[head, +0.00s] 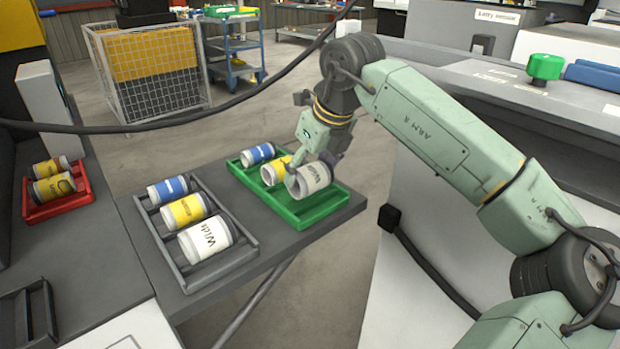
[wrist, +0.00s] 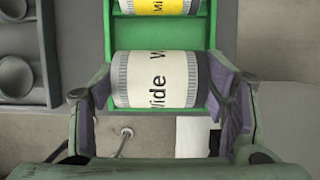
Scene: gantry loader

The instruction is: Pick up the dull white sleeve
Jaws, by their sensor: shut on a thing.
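The dull white sleeve (head: 313,180), a greyish-white cylinder with dark "Wide" lettering and grey ends, is at the front of the green tray (head: 305,215). My gripper (head: 316,170) reaches down from above with a finger at each end of it and is shut on it. In the wrist view the sleeve (wrist: 155,80) lies level between the fingers (wrist: 158,98). I cannot tell whether it is clear of the tray floor. A brighter white sleeve (head: 206,239) lies in the grey tray.
A yellow sleeve (head: 273,171) and a blue sleeve (head: 257,154) lie behind in the green tray. The grey tray (head: 180,262) also holds blue and yellow sleeves. A red tray (head: 50,210) stands left. A black cable (head: 180,128) hangs across the view.

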